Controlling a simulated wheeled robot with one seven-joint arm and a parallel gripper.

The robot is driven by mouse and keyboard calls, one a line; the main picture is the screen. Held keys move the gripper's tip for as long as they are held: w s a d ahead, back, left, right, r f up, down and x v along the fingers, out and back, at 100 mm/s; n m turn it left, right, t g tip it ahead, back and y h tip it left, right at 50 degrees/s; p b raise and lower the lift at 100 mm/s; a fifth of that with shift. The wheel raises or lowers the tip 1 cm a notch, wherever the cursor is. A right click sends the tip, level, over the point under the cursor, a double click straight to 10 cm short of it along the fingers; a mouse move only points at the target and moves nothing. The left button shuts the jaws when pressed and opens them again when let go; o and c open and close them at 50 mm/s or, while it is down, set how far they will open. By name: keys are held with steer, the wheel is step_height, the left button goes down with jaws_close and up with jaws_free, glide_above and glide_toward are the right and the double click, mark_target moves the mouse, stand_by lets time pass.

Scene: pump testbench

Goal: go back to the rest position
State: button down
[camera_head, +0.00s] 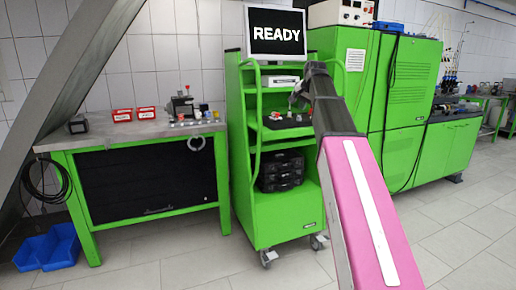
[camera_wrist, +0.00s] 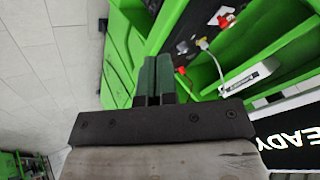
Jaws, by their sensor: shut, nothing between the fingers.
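My gripper (camera_wrist: 156,80) shows in the wrist view with its two dark fingers side by side, shut and empty. In the head view my pink arm reaches forward to the green trolley, and the gripper (camera_head: 298,100) is at its far end, in front of the trolley shelves. The green trolley (camera_head: 284,218) stands in the middle and carries a monitor (camera_head: 277,32) that reads READY. The wrist view is turned, with the trolley's green panels behind the fingers and the monitor (camera_wrist: 290,135) at the lower right.
A workbench (camera_head: 120,137) with red boxes (camera_head: 122,115) and a small device (camera_head: 182,105) stands at the left. Blue bins (camera_head: 48,248) lie on the floor by it. Tall green cabinets (camera_head: 410,85) stand at the right. The tiled floor in front is clear.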

steer(key=s+f+n+g, duration=0.2)
steer(key=s+f, duration=0.2)
steer(key=f, duration=1.2)
steer(key=s+f+n+g, duration=0.1)
steer(key=s+f, duration=0.3)
steer(key=f, duration=1.1)
steer(key=s+f+n+g+h, duration=0.1)
steer(key=s+f+n+g, duration=0.2)
steer(key=s+f, duration=1.6)
step_height(320, 180, down, 4)
steer(key=shift+s+f+n+g, duration=0.15)
steer(key=shift+n+g, duration=0.25)
steer(key=shift+n, duration=0.1)
